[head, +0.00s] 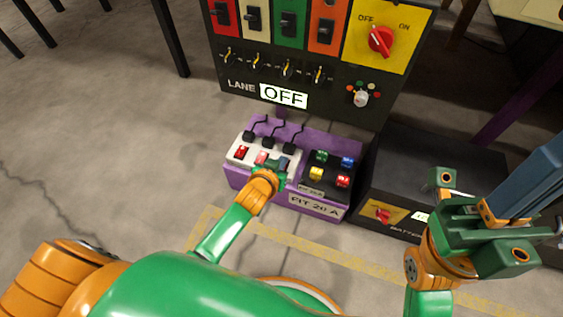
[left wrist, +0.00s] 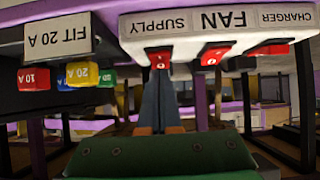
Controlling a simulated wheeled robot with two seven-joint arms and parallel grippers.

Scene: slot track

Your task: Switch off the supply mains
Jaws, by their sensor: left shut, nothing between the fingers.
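A white socket strip (head: 238,160) with red rocker switches lies on the purple stand. The left wrist view shows it upside down, with the labels CHARGER, FAN and SUPPLY (left wrist: 166,26). My left gripper (head: 284,163) is shut and empty at the strip's right end. In the left wrist view its blue fingertips (left wrist: 158,74) are at the red SUPPLY switch (left wrist: 159,56), touching or nearly so. In the head view the gripper hides that switch; I cannot tell its position. My right gripper (head: 535,180) is at the right, away from the strip; its jaw opening is unclear.
A black panel (head: 225,85) behind has levers, a red knob (head: 380,40) marked OFF/ON, and a LANE sign (head: 283,96) reading OFF. Coloured fuses (head: 316,173) sit beside the strip. A black battery box (head: 440,160) stands at the right. Floor at the left is clear.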

